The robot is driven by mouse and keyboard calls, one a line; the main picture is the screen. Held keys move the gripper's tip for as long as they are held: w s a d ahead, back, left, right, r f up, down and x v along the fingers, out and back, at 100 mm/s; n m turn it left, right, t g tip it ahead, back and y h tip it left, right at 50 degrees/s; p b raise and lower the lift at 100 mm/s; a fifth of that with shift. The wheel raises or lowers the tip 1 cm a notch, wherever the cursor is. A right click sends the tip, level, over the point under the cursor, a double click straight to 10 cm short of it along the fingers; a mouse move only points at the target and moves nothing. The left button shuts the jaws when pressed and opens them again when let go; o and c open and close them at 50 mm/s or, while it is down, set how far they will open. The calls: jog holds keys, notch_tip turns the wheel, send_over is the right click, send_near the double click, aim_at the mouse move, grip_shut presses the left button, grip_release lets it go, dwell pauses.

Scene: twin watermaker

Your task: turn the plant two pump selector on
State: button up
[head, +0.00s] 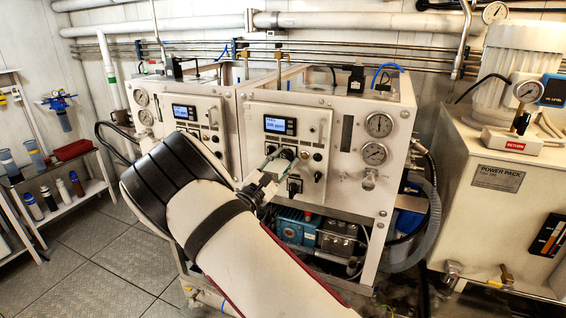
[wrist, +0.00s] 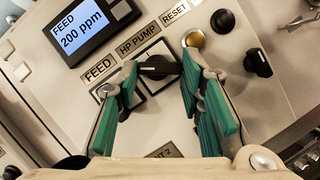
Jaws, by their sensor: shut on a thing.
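The pump selector is a black knob (wrist: 158,67) under the HP PUMP label (wrist: 139,41) on the panel. My gripper (wrist: 160,63), with green pads, has a fingertip at each end of the knob and is shut on it. The knob's bar lies roughly across the wrist picture. A partly hidden plate (wrist: 165,154) below ends in a 2. In the head view my gripper (head: 275,166) reaches the control panel of the right-hand unit (head: 312,178), and its tips are hard to make out there.
The display (wrist: 82,32) reads FEED 200 ppm. A FEED label (wrist: 100,69) is left of HP PUMP; the control below it is mostly behind my finger. A brass-coloured button (wrist: 222,21) and a black knob (wrist: 257,62) are close on the right. A similar unit (head: 190,125) stands to the left.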

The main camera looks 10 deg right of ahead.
jog(key=m+g, duration=0.1)
jog(key=m, duration=0.1)
jog(key=m+g, duration=0.1)
jog(key=m, duration=0.2)
jog(key=m+g, duration=0.1)
jog(key=m, duration=0.1)
jog(key=shift+w+a+r, duration=0.15)
jog(key=shift+a+r, duration=0.05)
jog(key=shift+r, duration=0.05)
jog(key=m, duration=0.2)
jog(key=m+g+y+p, duration=0.1)
jog(key=m, duration=0.2)
jog(key=shift+a+r+g, duration=0.1)
jog(key=shift+r+g, duration=0.05)
jog(key=shift+g, duration=0.15)
jog(key=o, duration=1.2)
jog(key=shift+c, duration=0.2)
jog(key=v, duration=1.2)
jog(key=shift+r, duration=0.1)
